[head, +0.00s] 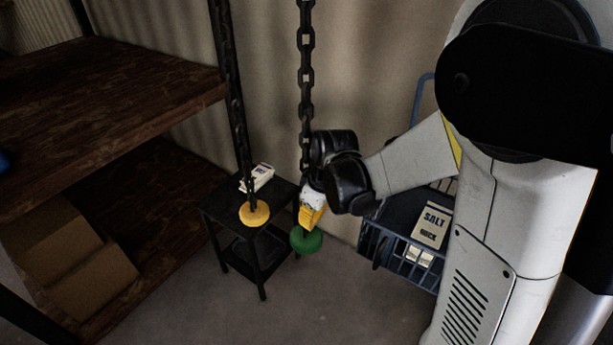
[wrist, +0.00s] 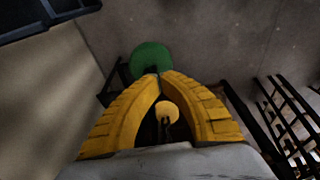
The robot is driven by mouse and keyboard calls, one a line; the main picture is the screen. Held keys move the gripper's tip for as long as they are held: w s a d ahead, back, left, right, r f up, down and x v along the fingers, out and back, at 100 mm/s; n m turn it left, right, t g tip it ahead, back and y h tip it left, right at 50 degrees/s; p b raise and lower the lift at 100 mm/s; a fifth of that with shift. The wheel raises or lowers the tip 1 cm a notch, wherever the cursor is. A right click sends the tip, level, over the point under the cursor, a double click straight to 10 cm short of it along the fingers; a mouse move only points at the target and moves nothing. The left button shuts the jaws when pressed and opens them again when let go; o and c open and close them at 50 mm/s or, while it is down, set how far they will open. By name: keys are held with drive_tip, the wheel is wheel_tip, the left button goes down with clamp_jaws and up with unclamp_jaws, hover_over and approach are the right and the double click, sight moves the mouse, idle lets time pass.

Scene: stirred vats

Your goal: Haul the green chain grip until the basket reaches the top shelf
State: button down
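The green chain grip (head: 306,240) is a round disc at the bottom of the right-hand dark chain (head: 306,70). My gripper (head: 310,222), with yellow fingers, is just above it, over the chain's lower end. In the wrist view the fingertips come together at the near edge of the green grip (wrist: 150,60), with a dark bit of chain at the tips. The blue wire basket (head: 405,262) is low at the right, partly behind my arm, and holds a box marked SALT BRICK (head: 432,225). The top shelf (head: 100,90) is dark wood at the left.
A second chain (head: 236,100) ends in a yellow disc (head: 254,212) left of the green grip. Behind is a small black stand (head: 262,250) with a white box (head: 257,177). Cardboard boxes (head: 70,260) lie on the lower shelf. Bare floor shows in front.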

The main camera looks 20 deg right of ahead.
idle(0.4)
drive_tip(key=b+x, duration=0.4)
drive_tip(key=shift+s+d+f, duration=0.25)
drive_tip(key=shift+s+f, duration=0.05)
drive_tip(key=shift+f, duration=0.05)
drive_tip(key=p+v, duration=0.2)
drive_tip(key=v, duration=0.2)
drive_tip(key=shift+w+a+r+p, duration=0.25)
drive_tip(key=shift+w+r+p, duration=0.1)
drive_tip(key=shift+r+p, duration=0.05)
drive_tip(key=shift+f, duration=0.1)
idle(0.5)
drive_tip(key=b+x, duration=0.4)
drive_tip(key=shift+s+d+f, duration=0.25)
drive_tip(key=shift+s+f, duration=0.1)
drive_tip(key=p+v, duration=0.2)
drive_tip(key=v, duration=0.2)
drive_tip(key=shift+w+a+r+p, duration=0.25)
drive_tip(key=shift+w+r+p, duration=0.1)
drive_tip(key=shift+r+p, duration=0.05)
idle(0.6)
